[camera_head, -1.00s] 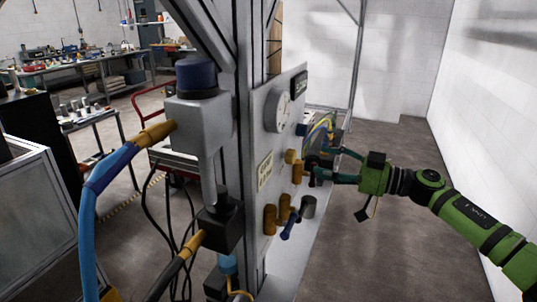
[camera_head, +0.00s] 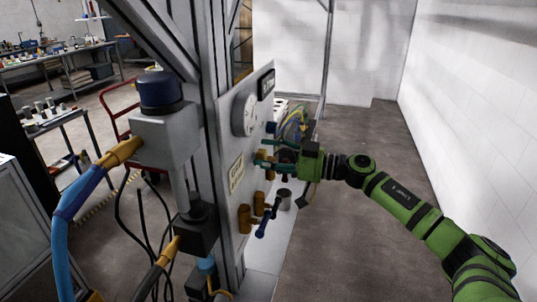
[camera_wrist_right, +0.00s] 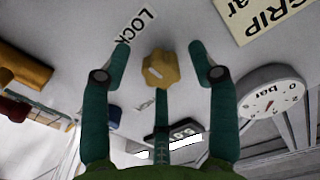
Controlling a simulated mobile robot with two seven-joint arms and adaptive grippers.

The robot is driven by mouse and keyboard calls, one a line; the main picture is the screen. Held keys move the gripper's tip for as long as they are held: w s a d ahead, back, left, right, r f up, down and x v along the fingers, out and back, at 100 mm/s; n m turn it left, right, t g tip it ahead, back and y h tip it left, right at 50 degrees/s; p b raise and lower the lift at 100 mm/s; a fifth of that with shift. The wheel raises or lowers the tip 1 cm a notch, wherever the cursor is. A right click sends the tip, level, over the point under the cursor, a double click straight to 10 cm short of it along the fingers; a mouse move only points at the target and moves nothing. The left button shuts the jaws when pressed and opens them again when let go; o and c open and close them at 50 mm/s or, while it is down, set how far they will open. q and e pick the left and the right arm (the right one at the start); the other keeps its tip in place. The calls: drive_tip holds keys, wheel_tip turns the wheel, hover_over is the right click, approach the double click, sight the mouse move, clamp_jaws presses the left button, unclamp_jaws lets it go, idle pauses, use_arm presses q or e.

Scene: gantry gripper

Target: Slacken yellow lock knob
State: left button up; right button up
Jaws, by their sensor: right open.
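The yellow lock knob (camera_wrist_right: 160,70) is a scalloped knob on the grey panel, beside a label reading "LOCK". In the right wrist view my right gripper (camera_wrist_right: 160,48) is open, with one green finger on each side of the knob and gaps between fingers and knob. In the head view the right gripper (camera_head: 275,155) is at the panel face, and its fingers partly hide the knob (camera_head: 261,155). My left gripper is not in view.
A round gauge (camera_head: 245,114) sits above the knob on the panel. Brass fittings (camera_head: 244,219) and a blue-handled lever (camera_head: 265,222) stick out below. A grey cylinder block with a blue cap (camera_head: 160,92) and hoses stands at left. The floor right of the panel is free.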

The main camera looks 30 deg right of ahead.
drive_tip(key=c, duration=1.1)
drive_tip(key=shift+c, duration=0.2)
